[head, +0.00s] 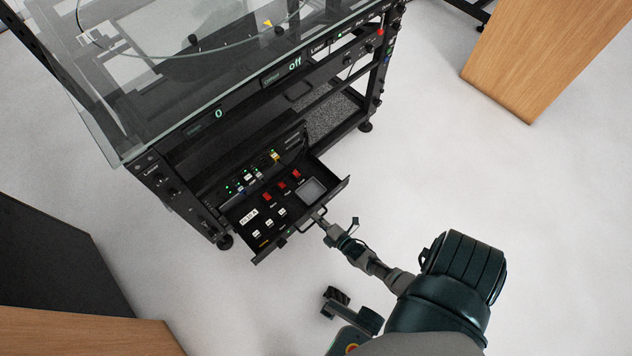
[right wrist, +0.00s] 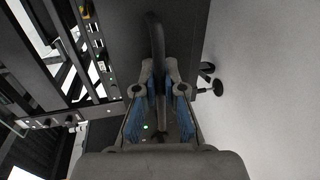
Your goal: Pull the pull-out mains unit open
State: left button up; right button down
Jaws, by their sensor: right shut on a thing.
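The pull-out mains unit (head: 262,205) is a black drawer low in the turntable rack. It stands out from the rack front, with red switches, white labels and a grey square recess showing inside. Its front panel carries a dark bar handle (head: 302,226). My right gripper (head: 320,221) is at this front panel and shut on the handle. In the right wrist view the fingers (right wrist: 157,88), with blue pads, close on both sides of the dark handle bar (right wrist: 155,38). The fingertips look small in the head view.
The black rack (head: 172,192) has a glass top (head: 110,125) and displays reading "0" and "off". A wooden panel (head: 545,55) stands upper right. A dark cabinet with a wooden edge (head: 80,335) is lower left.

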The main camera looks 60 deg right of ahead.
jog(key=shift+s+a+f, duration=0.1)
jog(key=shift+s+f, duration=0.1)
jog(key=shift+f, duration=0.05)
jog(key=c, duration=1.3)
grip_release()
jog(key=shift+o, duration=0.2)
jog(key=shift+w, duration=0.1)
jog(key=shift+r, duration=0.1)
jog(key=v, duration=1.2)
